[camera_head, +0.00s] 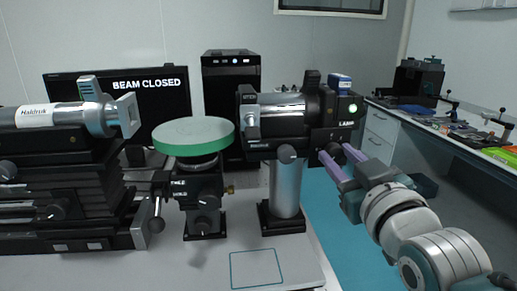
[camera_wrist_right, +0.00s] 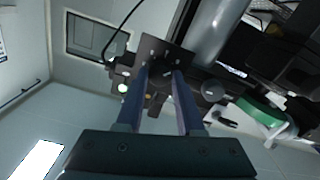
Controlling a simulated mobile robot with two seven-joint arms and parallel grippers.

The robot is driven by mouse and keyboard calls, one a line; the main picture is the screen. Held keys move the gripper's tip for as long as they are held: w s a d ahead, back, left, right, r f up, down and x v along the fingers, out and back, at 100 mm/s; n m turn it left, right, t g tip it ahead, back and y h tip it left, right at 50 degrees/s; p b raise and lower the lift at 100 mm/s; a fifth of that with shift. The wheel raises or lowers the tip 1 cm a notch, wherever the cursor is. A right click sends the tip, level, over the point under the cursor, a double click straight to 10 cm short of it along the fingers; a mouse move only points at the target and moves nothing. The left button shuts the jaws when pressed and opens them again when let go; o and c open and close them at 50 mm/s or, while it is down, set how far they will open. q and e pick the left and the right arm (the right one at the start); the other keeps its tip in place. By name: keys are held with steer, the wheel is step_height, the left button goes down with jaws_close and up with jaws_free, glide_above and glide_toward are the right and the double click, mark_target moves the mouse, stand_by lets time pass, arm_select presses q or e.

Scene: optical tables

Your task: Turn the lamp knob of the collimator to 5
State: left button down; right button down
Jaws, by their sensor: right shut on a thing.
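The collimator (camera_head: 275,117) is a black and silver barrel on a silver post (camera_head: 287,190), in the middle of the head view. Its right end is a black housing with the word LAMP and a lit green light (camera_head: 353,108). The dark lamp knob (camera_head: 333,149) is low on this end. My right gripper (camera_head: 338,154) reaches in from the right, its purple fingers shut on the knob. In the wrist view the fingers (camera_wrist_right: 165,75) meet the collimator's dark end plate (camera_wrist_right: 165,52); the knob is mostly hidden between them. The knob's setting is not readable. My left gripper is out of view.
A silver Haldruk instrument (camera_head: 50,115) sits on black stages at the far left. A monitor (camera_head: 160,85) reads BEAM CLOSED. Another bench (camera_head: 400,125) with clutter stands at the right.

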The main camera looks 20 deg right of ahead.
steer(key=shift+m, duration=0.4)
steer(key=c, duration=0.5)
jaws_free()
steer(key=shift+s, duration=0.1)
steer(key=v, duration=0.9)
steer(key=shift+s, duration=0.4)
